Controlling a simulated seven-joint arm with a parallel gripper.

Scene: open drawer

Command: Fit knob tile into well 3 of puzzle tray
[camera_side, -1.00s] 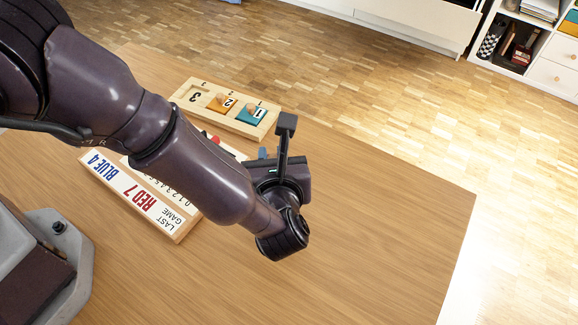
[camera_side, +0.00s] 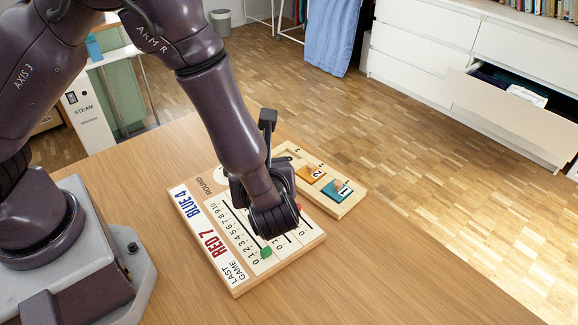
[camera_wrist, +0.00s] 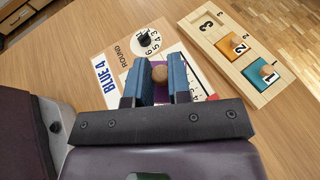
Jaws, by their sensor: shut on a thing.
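The puzzle tray (camera_wrist: 213,50) is a pale wooden board at the upper right of the wrist view, and also shows in the side view (camera_side: 346,209). Its wells 1 and 2 hold a teal tile (camera_wrist: 262,74) and an orange tile (camera_wrist: 233,46), each with a wooden knob. My gripper (camera_wrist: 160,78) is shut on the round wooden knob of a purple knob tile (camera_wrist: 160,94), over the scoreboard. The fingers hide much of the tile. In the side view my arm hides it.
The scoreboard (camera_side: 240,283) lies beside the tray, with a green marker (camera_side: 266,252) and a round dial with a black knob (camera_wrist: 144,39). The table is clear to the right and in front. An open drawer (camera_side: 515,112) is across the room.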

